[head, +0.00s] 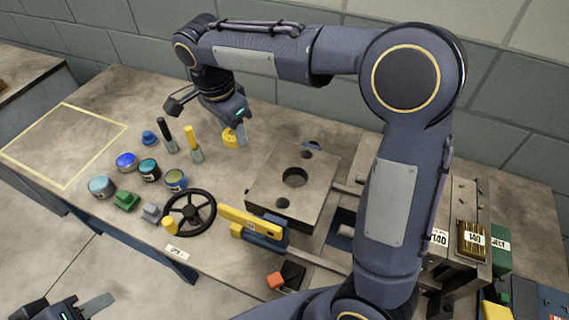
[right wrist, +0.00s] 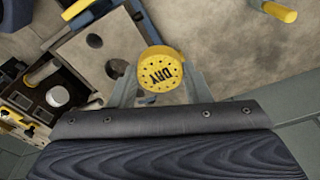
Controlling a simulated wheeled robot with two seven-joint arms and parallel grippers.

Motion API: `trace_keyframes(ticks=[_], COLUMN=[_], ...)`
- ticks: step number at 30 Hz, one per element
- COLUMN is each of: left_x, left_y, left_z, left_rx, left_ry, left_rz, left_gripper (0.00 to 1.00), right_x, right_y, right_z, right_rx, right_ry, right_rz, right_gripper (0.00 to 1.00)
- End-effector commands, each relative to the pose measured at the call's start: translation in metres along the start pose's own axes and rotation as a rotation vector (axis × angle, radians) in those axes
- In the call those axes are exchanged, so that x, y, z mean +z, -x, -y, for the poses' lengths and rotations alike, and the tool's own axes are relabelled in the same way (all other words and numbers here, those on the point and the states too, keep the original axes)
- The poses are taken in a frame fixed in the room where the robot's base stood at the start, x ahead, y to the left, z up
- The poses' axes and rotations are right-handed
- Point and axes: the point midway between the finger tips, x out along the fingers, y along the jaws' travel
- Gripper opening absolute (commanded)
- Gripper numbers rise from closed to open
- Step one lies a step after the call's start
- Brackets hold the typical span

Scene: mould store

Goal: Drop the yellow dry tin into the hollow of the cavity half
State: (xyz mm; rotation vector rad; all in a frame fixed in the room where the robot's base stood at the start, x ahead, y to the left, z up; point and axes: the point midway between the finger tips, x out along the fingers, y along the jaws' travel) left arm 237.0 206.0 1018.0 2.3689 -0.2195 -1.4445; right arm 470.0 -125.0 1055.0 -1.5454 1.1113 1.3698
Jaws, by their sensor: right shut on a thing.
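The yellow dry tin (head: 230,139) is between the fingers of my right gripper (head: 236,134), which is shut on it. In the right wrist view the tin's perforated lid (right wrist: 161,69), marked DRY, faces the camera between the fingertips. The cavity half (head: 268,187) is a flat beige metal block with a round hollow (head: 295,177) in its top. The tin is behind and left of the block, apart from the hollow; the block also shows in the right wrist view (right wrist: 80,47). My left gripper (head: 88,306) is at the bottom left edge, partly cut off; its opening is unclear.
Several jars, including a teal one (head: 102,187), and brushes (head: 192,143) stand left. The yellow-outlined area (head: 66,145) is empty. My right arm hides the bench's middle right.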

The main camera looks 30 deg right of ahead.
Motion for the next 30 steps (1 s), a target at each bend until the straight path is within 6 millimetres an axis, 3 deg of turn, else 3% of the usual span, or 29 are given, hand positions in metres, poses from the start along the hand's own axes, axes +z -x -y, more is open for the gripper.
trace_keyframes(ticks=[11, 15, 19, 26, 30], left_x=[-0.003, -0.003, -0.004, -0.004, -0.004], left_y=[0.006, 0.006, 0.008, 0.009, 0.008], left_z=[-0.003, -0.003, -0.004, -0.004, -0.004], left_rx=[0.0, 0.0, 0.0, 0.0, 0.0], left_ry=[0.0, 0.0, 0.0, 0.0, 0.0], left_rz=[0.0, 0.0, 0.0, 0.0, 0.0], left_gripper=[0.36, 0.36, 0.36, 0.36, 0.36], right_x=[-0.053, -0.065, -0.073, -0.08, -0.079], right_y=[-0.04, -0.069, -0.088, -0.105, -0.127], right_z=[-0.062, -0.08, -0.09, -0.099, -0.101], right_rx=[0.004, 0.007, 0.004, 0.004, 0.006], right_ry=[-0.017, -0.014, -0.012, -0.011, -0.008], right_rz=[-0.001, 0.001, 0.0, 0.0, 0.001], right_gripper=[0.22, 0.22, 0.22, 0.22, 0.22])
